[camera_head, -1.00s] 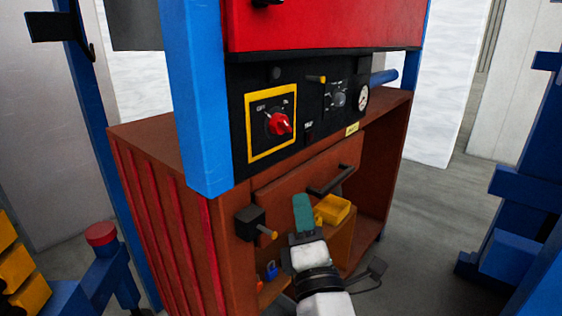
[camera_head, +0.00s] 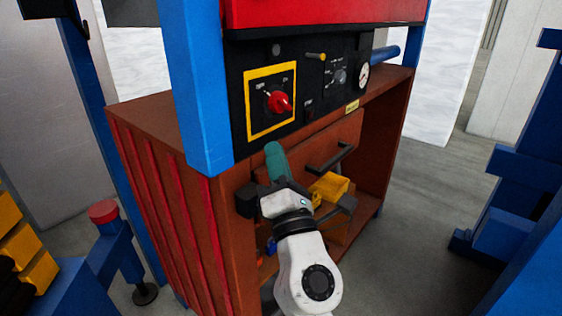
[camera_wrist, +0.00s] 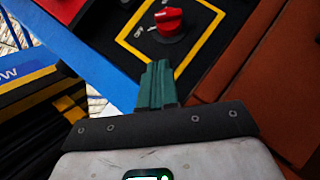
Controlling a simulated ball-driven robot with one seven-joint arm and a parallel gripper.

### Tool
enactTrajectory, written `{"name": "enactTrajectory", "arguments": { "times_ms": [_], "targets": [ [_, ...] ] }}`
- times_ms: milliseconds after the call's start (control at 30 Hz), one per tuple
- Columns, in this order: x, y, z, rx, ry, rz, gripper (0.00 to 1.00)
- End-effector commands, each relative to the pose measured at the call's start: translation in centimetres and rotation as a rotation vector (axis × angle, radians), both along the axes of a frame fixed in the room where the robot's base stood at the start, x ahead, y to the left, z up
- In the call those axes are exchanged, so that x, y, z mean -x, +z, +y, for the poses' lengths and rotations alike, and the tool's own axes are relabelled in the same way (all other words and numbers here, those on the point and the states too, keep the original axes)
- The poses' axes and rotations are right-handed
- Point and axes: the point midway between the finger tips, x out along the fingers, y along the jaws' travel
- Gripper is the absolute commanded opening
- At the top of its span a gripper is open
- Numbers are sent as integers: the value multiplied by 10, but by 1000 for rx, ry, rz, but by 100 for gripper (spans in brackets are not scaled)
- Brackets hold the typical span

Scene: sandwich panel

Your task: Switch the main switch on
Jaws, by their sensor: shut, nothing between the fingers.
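The main switch (camera_head: 279,102) is a red rotary knob on a black plate with a yellow border (camera_head: 249,110), on the dark control panel. Small OFF and ON labels sit above the knob, too small to tell exactly where it points. In the wrist view the red knob (camera_wrist: 169,22) is ahead of the fingers, near the top. My gripper (camera_head: 273,148) has green fingers and is below the switch plate, apart from the knob. In the wrist view my gripper (camera_wrist: 155,68) shows its fingers together with nothing between them.
A blue post (camera_head: 200,90) stands left of the panel. A gauge (camera_head: 362,75) and small controls are to the right. Below are a brown cabinet (camera_head: 150,190), a dark handle (camera_head: 330,160) and a yellow box (camera_head: 328,188). Yellow bins (camera_head: 22,250) stand at lower left.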

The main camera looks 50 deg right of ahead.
Motion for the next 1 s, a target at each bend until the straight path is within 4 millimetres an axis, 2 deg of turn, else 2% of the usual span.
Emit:
{"name": "enactTrajectory", "arguments": {
  "times_ms": [33, 233, 400, 533, 1000],
  "targets": [
    [-8, 11, -5, 1, 0, -1, 0],
    [-36, 29, -24, 1, -2, -1, 0],
    [-34, 45, -41, -1, -2, 1, 0],
    [-35, 50, -47, -1, -1, 1, 0],
    [-35, 52, -50, -2, 1, 0, 0]
  ]
}}
